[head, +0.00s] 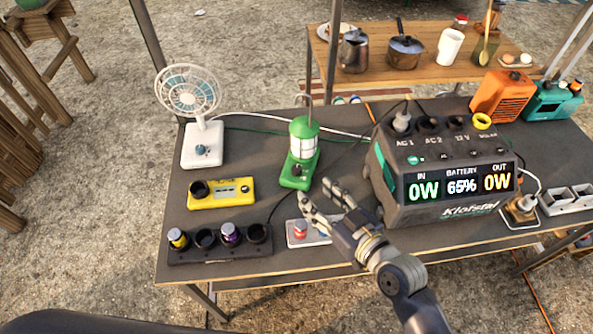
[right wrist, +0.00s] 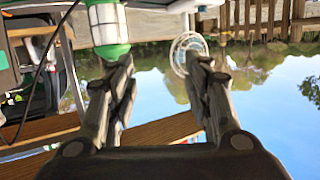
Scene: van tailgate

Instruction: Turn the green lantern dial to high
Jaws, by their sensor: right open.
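The green lantern (head: 303,132) stands upright on the dark table, with a clear caged middle and a wire handle. Its dark dial (head: 297,170) is on the front of the green base; its setting is too small to read. My right gripper (head: 319,192) is open and empty, just in front and to the right of the lantern base, apart from it. In the right wrist view the open fingers (right wrist: 160,65) point toward the lantern (right wrist: 108,28), which is partly cut off at the top behind the left finger. The dial cannot be made out there. My left gripper is out of view.
The power station (head: 445,180) stands close right of my gripper. A small fan (head: 202,145), a yellow device (head: 221,193) and a dark socket tray (head: 220,245) are to the left. A pale box with a red button (head: 300,233) lies below the gripper. Cables run behind the lantern.

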